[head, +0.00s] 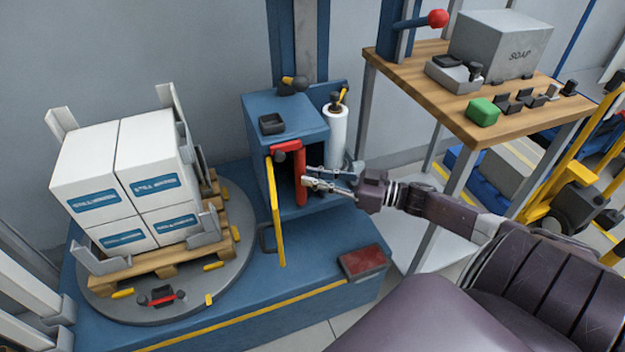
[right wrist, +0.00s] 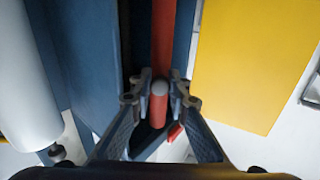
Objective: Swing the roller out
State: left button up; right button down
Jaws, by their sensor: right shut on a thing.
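The red roller (head: 300,178) stands upright at the open front of the blue cabinet (head: 290,120), below a red bracket (head: 286,147). My right gripper (head: 309,182) reaches in from the right and is shut on the roller. In the right wrist view the roller (right wrist: 163,40) runs up between the two fingers (right wrist: 162,88), with a grey round end at the fingertips. The yellow door (head: 275,210) of the cabinet stands open at the front; it also shows in the right wrist view (right wrist: 240,65). My left gripper is not in view.
A white film roll (head: 335,138) stands right of the cabinet. A turntable (head: 170,310) at the left carries a pallet (head: 150,265) with white boxes (head: 150,150). A red pedal (head: 362,262) lies on the blue base. A wooden table (head: 440,95) stands at the right.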

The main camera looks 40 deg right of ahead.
dwell(0.5)
jog(key=c, duration=1.8)
grip_release()
jog(key=shift+c, duration=0.2)
jog(key=v, duration=0.8)
jog(key=shift+c, duration=0.2)
